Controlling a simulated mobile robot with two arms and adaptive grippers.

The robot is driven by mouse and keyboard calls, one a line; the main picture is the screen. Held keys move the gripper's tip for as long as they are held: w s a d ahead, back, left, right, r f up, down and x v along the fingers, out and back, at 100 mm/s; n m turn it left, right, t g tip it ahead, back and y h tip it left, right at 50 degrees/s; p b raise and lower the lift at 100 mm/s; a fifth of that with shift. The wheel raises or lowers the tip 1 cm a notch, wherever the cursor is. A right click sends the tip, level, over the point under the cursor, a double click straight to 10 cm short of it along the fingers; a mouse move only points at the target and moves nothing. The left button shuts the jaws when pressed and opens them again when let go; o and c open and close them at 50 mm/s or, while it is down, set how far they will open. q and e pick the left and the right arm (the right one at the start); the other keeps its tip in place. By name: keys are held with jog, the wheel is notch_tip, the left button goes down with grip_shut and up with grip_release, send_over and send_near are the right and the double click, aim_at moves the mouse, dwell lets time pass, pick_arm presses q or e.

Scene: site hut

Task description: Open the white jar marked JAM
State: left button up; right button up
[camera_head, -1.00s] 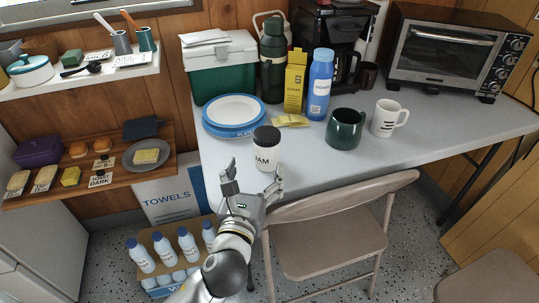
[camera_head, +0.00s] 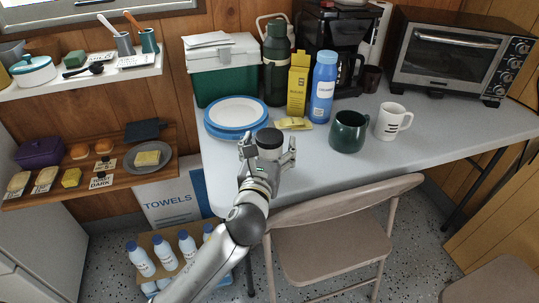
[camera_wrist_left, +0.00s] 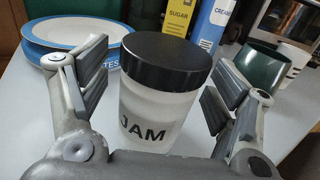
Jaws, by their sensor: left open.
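The white jar marked JAM (camera_wrist_left: 150,108) stands upright on the table with its black lid (camera_wrist_left: 167,58) on. In the head view its lid (camera_head: 269,137) shows above my left gripper (camera_head: 267,152), which hides most of the jar's body. My left gripper is open, with one finger on each side of the jar. The wrist view shows the two fingers (camera_wrist_left: 155,95) apart from the jar, with a gap on each side. My right gripper is in neither view.
Blue-rimmed plates (camera_head: 210,128) are stacked behind left of the jar. Yellow packets (camera_head: 293,124), a sugar box (camera_head: 298,82), a creamer bottle (camera_head: 323,88) and a green mug (camera_head: 348,132) stand behind and right. A folding chair (camera_head: 330,240) is at the table's front edge.

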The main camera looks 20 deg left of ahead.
pick_arm(q)
jog(key=c, duration=1.4)
jog(key=shift+r, duration=0.1)
jog(key=shift+r, duration=0.45)
jog(key=shift+o, duration=0.2)
notch_tip(320, 180, up, 8)
jog(key=p, duration=0.4)
jog(key=shift+r, duration=0.55)
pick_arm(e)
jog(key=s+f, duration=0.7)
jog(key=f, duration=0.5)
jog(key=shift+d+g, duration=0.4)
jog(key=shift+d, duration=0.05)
